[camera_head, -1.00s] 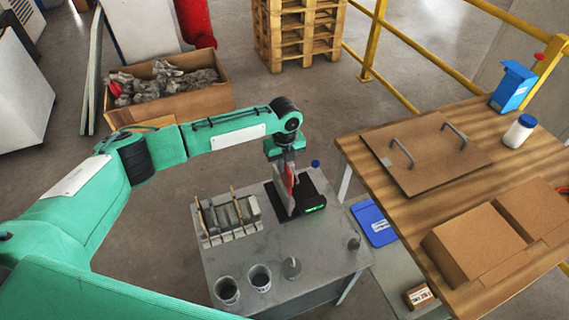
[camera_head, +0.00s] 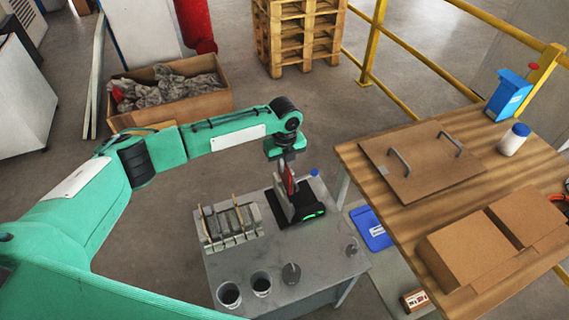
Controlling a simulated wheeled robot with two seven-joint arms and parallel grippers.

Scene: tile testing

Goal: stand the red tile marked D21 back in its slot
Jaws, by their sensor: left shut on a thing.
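My left gripper (camera_head: 284,165) points down over the grey table (camera_head: 225,275) and is shut on the red tile (camera_head: 289,181). The tile stands upright above or at a black device with a green light (camera_head: 305,217); I cannot tell whether it touches it. The marking on the tile is too small to read. The slotted rack (camera_head: 232,241) stands on the table left of the device and holds several grey and brownish tiles upright. My right gripper does not show.
Two cups (camera_head: 229,294) and a small grey knobbed item (camera_head: 291,273) stand at the table's front. A wooden table (camera_head: 400,215) with boxes (camera_head: 465,258) and a handled board (camera_head: 423,160) lies to the right. A blue tray (camera_head: 371,229) lies between the tables.

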